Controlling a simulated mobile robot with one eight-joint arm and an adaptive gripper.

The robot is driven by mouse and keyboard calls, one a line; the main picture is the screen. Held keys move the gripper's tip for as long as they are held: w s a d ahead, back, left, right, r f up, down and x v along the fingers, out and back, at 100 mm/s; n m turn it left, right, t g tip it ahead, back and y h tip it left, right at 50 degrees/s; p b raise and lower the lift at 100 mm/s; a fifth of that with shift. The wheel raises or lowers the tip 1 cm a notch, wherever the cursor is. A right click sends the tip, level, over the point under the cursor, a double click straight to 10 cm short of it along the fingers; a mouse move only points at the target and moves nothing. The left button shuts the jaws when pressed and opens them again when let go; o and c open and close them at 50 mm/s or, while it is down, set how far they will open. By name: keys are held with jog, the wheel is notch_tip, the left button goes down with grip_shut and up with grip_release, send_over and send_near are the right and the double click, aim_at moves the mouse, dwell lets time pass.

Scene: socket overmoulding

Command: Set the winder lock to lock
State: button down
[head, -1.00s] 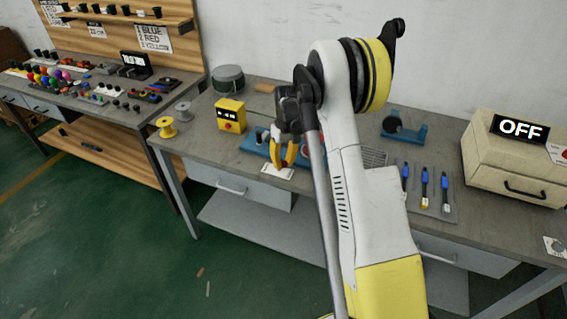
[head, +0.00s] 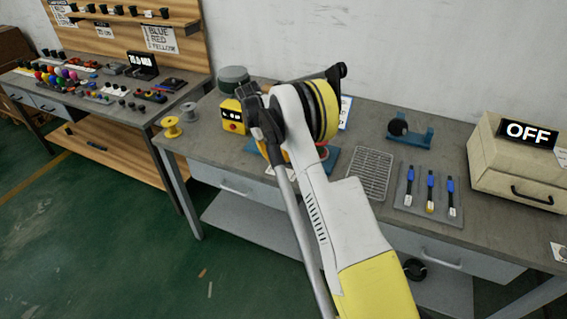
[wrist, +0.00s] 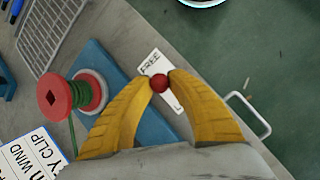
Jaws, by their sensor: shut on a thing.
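My gripper (wrist: 160,78) is shut on the red ball knob (wrist: 158,84) of the winder lock, its two yellow curved fingers meeting at the knob from both sides. A white label (wrist: 152,63) reading FREE lies beside the knob; the rest of that label is partly covered. The winder's blue base (wrist: 98,62) runs under the fingers. A red spool (wrist: 54,94) with a green strand stands on it at the left. In the head view, my arm hides most of the winder; a corner of its blue base (head: 327,163) shows.
A yellow box (head: 232,117) stands left of the winder. A wire rack (head: 369,174), a tray with blue-handled tools (head: 429,188) and a beige machine reading OFF (head: 515,165) are to the right. A printed sign (wrist: 30,155) stands near the spool.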

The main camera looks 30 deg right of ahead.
jog(key=shift+w+a+f+g+h, duration=0.1)
jog(key=shift+w+a+g+h, duration=0.1)
jog(key=shift+g+h, duration=0.1)
dwell(0.4)
jog(key=c, duration=1.2)
grip_release()
jog(key=shift+w, duration=0.1)
jog(key=v, duration=0.7)
jog(key=shift+r, duration=0.2)
jog(key=shift+w, duration=0.1)
